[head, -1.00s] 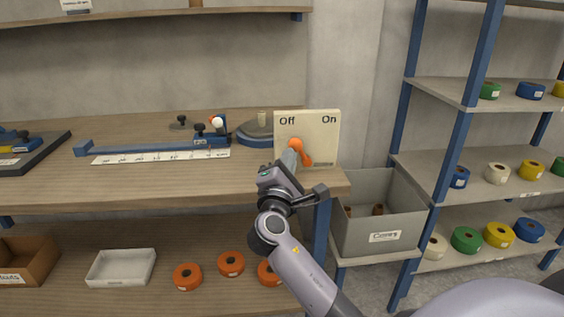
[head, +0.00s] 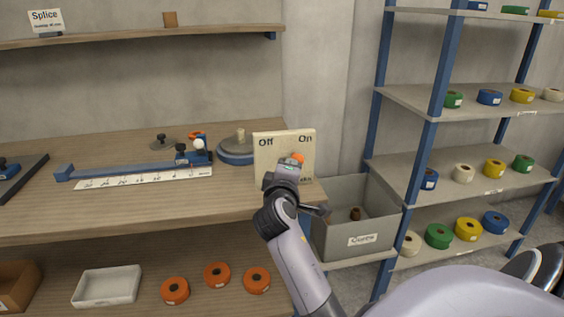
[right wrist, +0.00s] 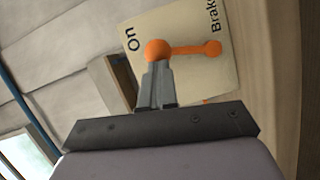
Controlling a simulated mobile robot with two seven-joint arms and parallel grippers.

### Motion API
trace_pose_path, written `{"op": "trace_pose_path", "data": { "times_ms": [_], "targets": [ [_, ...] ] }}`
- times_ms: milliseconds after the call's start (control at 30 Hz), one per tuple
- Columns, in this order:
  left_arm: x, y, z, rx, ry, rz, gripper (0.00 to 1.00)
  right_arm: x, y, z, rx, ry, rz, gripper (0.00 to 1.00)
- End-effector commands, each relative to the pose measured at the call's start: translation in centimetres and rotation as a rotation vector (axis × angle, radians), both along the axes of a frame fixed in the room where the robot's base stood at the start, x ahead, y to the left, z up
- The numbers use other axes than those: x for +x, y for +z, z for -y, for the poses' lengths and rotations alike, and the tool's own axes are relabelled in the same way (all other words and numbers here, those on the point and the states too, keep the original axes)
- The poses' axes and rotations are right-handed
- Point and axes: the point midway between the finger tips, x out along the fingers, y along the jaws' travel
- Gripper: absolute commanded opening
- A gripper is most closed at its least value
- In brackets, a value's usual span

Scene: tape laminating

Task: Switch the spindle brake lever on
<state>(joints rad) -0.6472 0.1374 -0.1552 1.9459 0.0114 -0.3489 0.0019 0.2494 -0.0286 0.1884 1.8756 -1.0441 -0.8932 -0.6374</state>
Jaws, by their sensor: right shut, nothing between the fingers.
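The brake panel (head: 268,150) is a cream upright board at the right end of the bench, marked Off at left and On at right. Its orange lever (head: 297,158) shows below the On label, partly hidden behind my right gripper (head: 285,172). In the right wrist view the lever's orange ball (right wrist: 157,50) is close to the On label, and an orange bar runs from it to a smaller round end. My right gripper (right wrist: 157,68) is shut and empty, its tips against or just beside the ball. My left gripper is not in view.
A grey bin (head: 350,238) stands right of the bench, near my right arm. A blue rack (head: 440,110) with tape rolls is further right. A round blue-based fixture (head: 235,152) and a long ruler (head: 145,178) lie left of the panel.

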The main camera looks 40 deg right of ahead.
Motion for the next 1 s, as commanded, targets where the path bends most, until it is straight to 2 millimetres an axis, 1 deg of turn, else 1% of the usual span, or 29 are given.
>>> {"op": "trace_pose_path", "data": {
  "times_ms": [33, 200, 400, 633, 1000],
  "targets": [
    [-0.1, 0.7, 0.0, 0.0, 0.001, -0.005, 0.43, -0.2, 0.5, 0.3, 0.034, -0.001, 0.022, 0.0],
    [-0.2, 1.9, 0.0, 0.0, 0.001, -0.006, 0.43, -0.7, 0.4, 1.1, 0.135, -0.001, 0.084, 0.0],
    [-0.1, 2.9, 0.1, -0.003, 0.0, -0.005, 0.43, -1.0, 0.2, 1.7, 0.217, 0.0, 0.135, 0.0],
    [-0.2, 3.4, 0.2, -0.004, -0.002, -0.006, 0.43, -1.2, -0.1, 2.0, 0.264, 0.0, 0.163, 0.0],
    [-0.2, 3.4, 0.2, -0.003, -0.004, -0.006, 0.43, -1.3, -0.2, 2.1, 0.274, 0.001, 0.167, 0.0]
  ]
}}
